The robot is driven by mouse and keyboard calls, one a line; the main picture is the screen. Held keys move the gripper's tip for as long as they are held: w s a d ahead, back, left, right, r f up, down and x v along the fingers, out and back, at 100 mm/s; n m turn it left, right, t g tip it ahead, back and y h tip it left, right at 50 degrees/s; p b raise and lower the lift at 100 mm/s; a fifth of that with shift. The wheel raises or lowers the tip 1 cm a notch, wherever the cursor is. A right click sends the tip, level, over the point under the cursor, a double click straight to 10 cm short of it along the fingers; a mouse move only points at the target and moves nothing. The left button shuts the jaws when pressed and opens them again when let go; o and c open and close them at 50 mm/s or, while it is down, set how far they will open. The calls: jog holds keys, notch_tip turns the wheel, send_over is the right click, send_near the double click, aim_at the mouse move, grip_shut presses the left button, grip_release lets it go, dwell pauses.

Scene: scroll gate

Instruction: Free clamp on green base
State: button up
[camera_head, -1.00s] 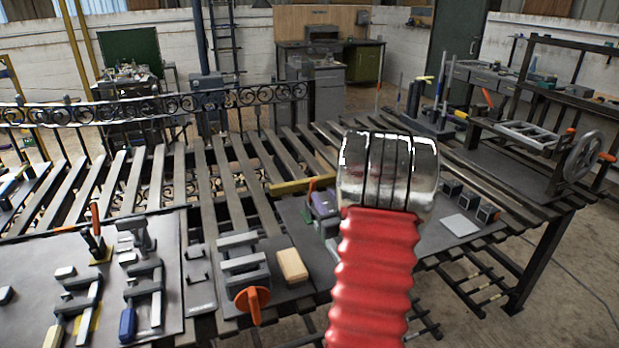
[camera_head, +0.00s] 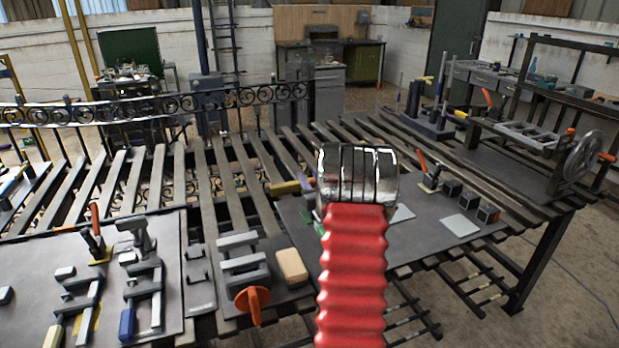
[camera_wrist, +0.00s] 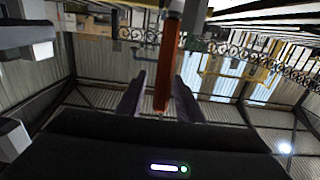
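My gripper (camera_wrist: 158,98) shows in the wrist view as two purple fingers, apart, with an orange-red handle (camera_wrist: 165,70) between them. A gap shows on the handle's left side; it lies close to the right finger. In the head view my red arm and shiny wrist hide most of the gripper and the clamp body; only a purple finger part (camera_head: 306,183) shows. A green sliver, likely the green base (camera_head: 319,230), shows just left of my arm on the dark plate (camera_head: 297,222).
Another clamp (camera_head: 431,180) with an orange handle stands right of my wrist, beside several dark blocks (camera_head: 469,198). A clamp on a yellow base (camera_head: 101,257) stands at left. A vise-like fixture (camera_head: 243,262) and tan block (camera_head: 292,266) are left of my arm.

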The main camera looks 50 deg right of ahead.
jog(key=shift+w+d, duration=0.2)
jog(key=shift+w, duration=0.1)
grip_shut()
dwell(0.5)
